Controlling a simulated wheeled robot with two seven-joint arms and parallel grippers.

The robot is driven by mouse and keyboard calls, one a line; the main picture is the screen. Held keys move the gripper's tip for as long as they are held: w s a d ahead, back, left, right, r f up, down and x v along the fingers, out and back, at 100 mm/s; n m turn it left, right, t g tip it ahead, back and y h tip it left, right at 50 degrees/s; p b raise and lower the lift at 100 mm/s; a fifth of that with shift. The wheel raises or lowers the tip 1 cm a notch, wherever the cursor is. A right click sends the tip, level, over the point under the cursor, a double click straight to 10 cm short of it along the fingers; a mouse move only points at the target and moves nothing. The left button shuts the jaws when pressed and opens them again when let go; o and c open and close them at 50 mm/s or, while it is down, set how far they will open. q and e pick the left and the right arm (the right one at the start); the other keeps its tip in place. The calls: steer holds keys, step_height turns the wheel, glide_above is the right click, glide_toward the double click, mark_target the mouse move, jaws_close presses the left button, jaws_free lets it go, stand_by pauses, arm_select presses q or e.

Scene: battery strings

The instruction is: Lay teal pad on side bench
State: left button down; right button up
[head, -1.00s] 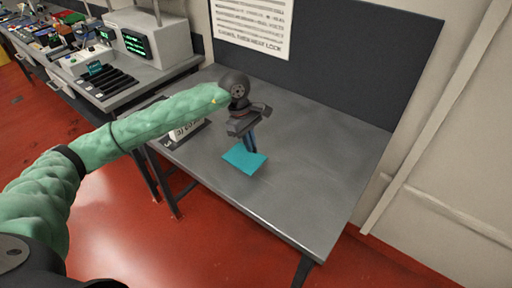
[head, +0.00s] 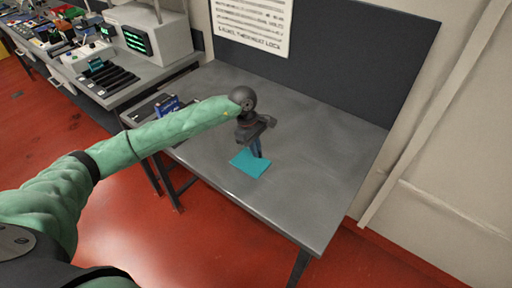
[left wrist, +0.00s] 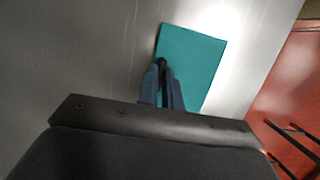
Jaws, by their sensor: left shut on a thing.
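The teal pad (head: 249,164) is a flat square sheet at the side bench (head: 308,205), near its front edge. It also shows in the left wrist view (left wrist: 197,62), over the grey bench top. My left gripper (head: 257,150) points down and is shut on the pad. In the left wrist view its blue fingers (left wrist: 163,84) meet on the pad's near left part. Whether the pad touches the bench or hangs just above it, I cannot tell. My right gripper is not in view.
A blue-labelled object (head: 168,104) stands on the bench's left end, partly behind my left arm. A workbench (head: 150,80) with instruments adjoins at left. A dark panel (head: 350,60) rises behind the side bench. The bench's middle and right are clear.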

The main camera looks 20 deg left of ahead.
arm_select(q)
steer(key=shift+f, duration=0.15)
steer(key=c, duration=1.6)
jaws_free()
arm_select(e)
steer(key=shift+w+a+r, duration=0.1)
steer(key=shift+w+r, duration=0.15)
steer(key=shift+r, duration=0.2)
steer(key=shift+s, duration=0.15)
